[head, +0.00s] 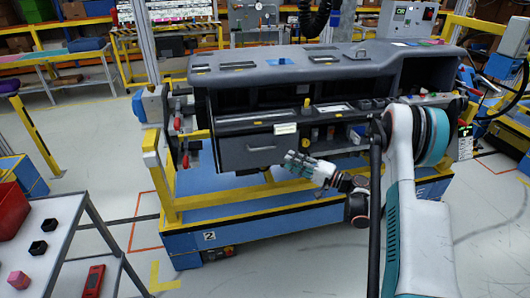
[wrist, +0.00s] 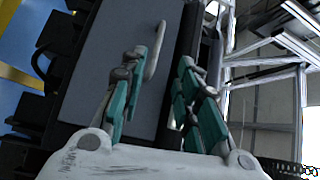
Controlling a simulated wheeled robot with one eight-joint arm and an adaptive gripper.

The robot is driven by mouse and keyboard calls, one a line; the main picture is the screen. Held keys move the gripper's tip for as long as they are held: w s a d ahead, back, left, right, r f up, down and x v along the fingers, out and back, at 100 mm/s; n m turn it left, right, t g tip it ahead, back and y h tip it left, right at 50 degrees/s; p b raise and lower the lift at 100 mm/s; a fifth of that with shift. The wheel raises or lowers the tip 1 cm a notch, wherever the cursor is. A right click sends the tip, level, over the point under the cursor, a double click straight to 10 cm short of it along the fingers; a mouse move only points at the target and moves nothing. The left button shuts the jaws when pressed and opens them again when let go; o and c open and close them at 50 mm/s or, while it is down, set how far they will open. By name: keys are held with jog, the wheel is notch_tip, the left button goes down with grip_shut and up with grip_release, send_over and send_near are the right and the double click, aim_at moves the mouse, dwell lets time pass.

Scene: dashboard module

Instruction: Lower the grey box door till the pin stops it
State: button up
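The grey box door (head: 255,150) is an upright panel at the front left of the dashboard module, with a small bar handle (head: 262,148) on its face. It looks closed. In the wrist view, turned on its side, the door (wrist: 105,45) fills the middle left, with the pale handle (wrist: 155,52) ahead of the fingers. My gripper (head: 292,160) is in front of the door's lower right part. I cannot tell whether a finger touches the door. The pin is not discernible.
The dark dashboard module (head: 330,65) rests on a yellow and blue stand (head: 240,215). Red-handled clamps (head: 185,160) are left of the door. A side table (head: 45,240) with black and pink blocks stands at the lower left. Floor in front of the stand is clear.

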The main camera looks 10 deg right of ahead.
aim_at(265, 151)
jog(key=shift+t, duration=0.3)
jog(key=b+x, duration=0.1)
jog(key=x, duration=0.3)
jog(key=b+x, duration=0.1)
jog(key=x, duration=0.3)
jog(key=b+x, duration=0.1)
jog(key=x, duration=0.3)
jog(key=shift+w+a+f+b, duration=0.15)
jog(key=shift+f+b, duration=0.25)
grip_shut()
